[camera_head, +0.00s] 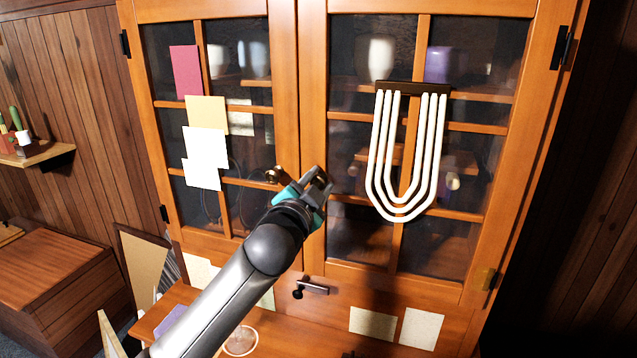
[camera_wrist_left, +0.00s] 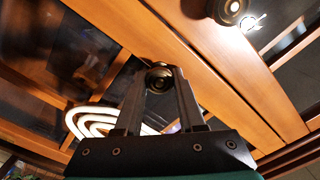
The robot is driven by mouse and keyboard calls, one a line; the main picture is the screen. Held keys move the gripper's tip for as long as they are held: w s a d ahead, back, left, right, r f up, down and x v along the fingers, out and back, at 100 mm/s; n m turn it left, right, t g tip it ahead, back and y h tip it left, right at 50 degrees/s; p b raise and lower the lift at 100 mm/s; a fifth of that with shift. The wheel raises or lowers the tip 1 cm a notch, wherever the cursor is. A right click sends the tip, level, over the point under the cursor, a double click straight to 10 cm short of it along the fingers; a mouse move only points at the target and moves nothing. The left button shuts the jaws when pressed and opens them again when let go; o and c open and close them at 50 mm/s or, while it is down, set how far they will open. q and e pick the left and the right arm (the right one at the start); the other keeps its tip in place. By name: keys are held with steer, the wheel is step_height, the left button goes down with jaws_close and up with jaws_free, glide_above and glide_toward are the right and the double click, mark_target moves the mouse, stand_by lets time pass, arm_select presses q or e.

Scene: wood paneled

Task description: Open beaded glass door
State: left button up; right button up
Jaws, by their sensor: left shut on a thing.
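The beaded glass door (camera_head: 481,211) is the right door of a wooden cabinet, with white bead strands (camera_head: 373,155) hanging in U-shaped loops from a dark bar near its top. It looks closed, about flush with the left glass door (camera_head: 285,90). My left gripper (camera_head: 318,180) is at the inner edge of the beaded door. In the left wrist view, its two fingers are shut on a round dark knob (camera_wrist_left: 160,78) of that door. In the head view the gripper hides this knob. The left door's knob (camera_head: 272,175) is just beside the gripper. My right gripper is not in view.
Paper notes (camera_head: 206,147) are stuck on the left door. Below the doors are a dark handle (camera_head: 312,287) and a wooden desk surface (camera_head: 272,338) with a round glass-like item (camera_head: 241,341). A small shelf (camera_head: 40,155) with plants is at the left wall.

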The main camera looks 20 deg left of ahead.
arm_select(q)
jaws_close()
stand_by(0.8)
